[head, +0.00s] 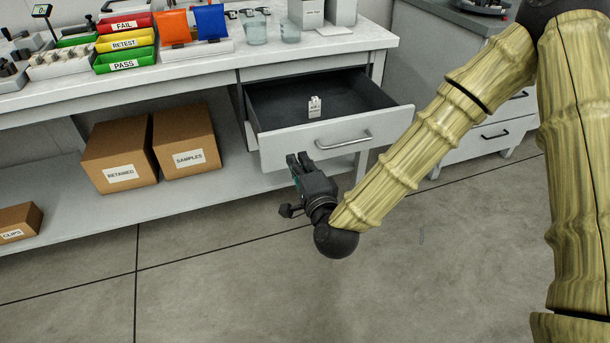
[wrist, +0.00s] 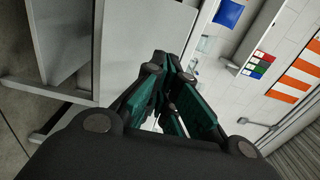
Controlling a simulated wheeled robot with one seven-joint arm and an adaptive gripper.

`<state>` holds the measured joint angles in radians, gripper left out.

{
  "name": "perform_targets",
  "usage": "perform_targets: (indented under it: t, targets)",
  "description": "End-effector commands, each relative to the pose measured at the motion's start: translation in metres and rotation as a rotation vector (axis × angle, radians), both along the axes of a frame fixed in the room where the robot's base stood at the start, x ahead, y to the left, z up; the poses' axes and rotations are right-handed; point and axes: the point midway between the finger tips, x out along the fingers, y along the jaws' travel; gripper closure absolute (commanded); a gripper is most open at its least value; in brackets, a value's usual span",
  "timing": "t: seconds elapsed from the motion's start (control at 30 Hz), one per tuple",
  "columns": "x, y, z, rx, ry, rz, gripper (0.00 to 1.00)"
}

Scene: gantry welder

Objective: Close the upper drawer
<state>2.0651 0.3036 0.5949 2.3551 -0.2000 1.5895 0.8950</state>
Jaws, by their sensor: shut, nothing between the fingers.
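The upper drawer (head: 335,136) under the white workbench stands pulled out, with its dark inside showing. It has a pale front with a metal bar handle (head: 343,141). A small white labelled item (head: 314,107) stands inside it. My gripper (head: 297,160) is in front of the drawer front, near its lower left part, left of the handle. Its fingers are shut and empty; they also show in the wrist view (wrist: 172,65). I cannot tell whether the fingertips touch the drawer front. A pale panel fills the left of the wrist view.
The workbench top (head: 345,42) holds FAIL, RETEST and PASS trays (head: 125,42) and beakers (head: 255,30). Boxes marked RETAINED (head: 120,155) and SAMPLES (head: 185,140) sit on the lower shelf. Another drawer cabinet (head: 490,135) stands at right. The floor in front is clear.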

Motion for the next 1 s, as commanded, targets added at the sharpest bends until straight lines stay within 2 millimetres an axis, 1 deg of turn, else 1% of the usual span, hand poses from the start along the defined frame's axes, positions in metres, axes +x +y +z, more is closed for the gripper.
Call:
perform_targets:
  t: [0.03, 0.2, 0.4, 0.57, 0.87, 1.0]
  targets:
    - [0.008, 0.003, 0.0, -0.001, -0.003, 0.0, 1.0]
    - [0.032, 0.01, -0.001, 0.0, -0.002, -0.001, 1.0]
    - [0.049, 0.016, -0.001, -0.002, -0.002, 0.0, 1.0]
    - [0.054, 0.018, 0.0, -0.001, 0.0, 0.001, 1.0]
    - [0.055, 0.018, 0.0, -0.001, 0.0, 0.0, 1.0]
    - [0.058, 0.014, 0.0, -0.001, 0.0, -0.006, 1.0]
